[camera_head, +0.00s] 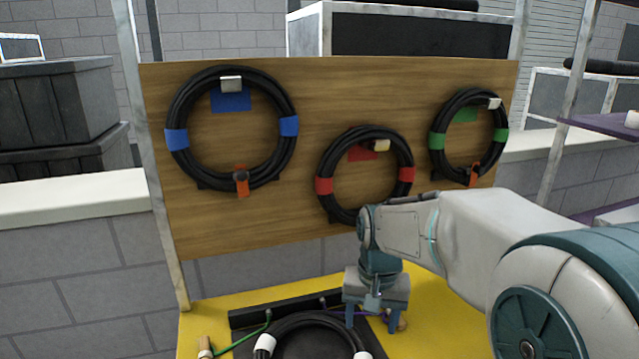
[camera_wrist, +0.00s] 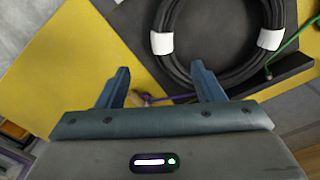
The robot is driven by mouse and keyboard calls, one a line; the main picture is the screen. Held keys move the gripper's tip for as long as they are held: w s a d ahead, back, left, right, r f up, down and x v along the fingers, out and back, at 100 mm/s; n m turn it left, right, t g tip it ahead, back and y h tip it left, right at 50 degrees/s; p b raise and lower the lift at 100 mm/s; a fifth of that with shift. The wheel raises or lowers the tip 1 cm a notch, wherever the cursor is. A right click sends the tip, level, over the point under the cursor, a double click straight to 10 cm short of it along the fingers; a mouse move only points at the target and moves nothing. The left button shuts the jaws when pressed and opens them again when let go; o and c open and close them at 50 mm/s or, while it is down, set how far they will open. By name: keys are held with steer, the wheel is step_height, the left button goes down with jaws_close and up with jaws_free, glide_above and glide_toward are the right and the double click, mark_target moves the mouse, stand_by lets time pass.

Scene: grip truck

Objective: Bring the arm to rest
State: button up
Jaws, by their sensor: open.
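My gripper (camera_head: 373,318) hangs at the end of my arm, pointing down over the yellow surface (camera_head: 215,314) at the front of the board. In the wrist view my gripper (camera_wrist: 163,88) has its two blue fingers spread apart. A thin purple cord with a tan end (camera_wrist: 135,98) shows between and beyond the fingers. A black cable coil with white bands (camera_wrist: 225,45) lies on a dark tray (camera_wrist: 290,70), apart from the fingers. The coil also shows in the head view (camera_head: 310,322), left of my gripper. Nothing is seen held.
A wooden board (camera_head: 225,225) carries three hung black coils: one with blue bands (camera_head: 177,140), one with red bands (camera_head: 325,186) and one with green bands (camera_head: 436,141). A green cord (camera_head: 240,338) lies left on the tray. A metal post (camera_head: 560,110) stands at right.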

steer(key=s+d+n+t, duration=0.2)
steer(key=s+d, duration=0.2)
steer(key=s, duration=1)
steer(key=shift+r+t, duration=0.3)
steer(key=shift+r, duration=0.15)
steer(key=shift+s, duration=0.1)
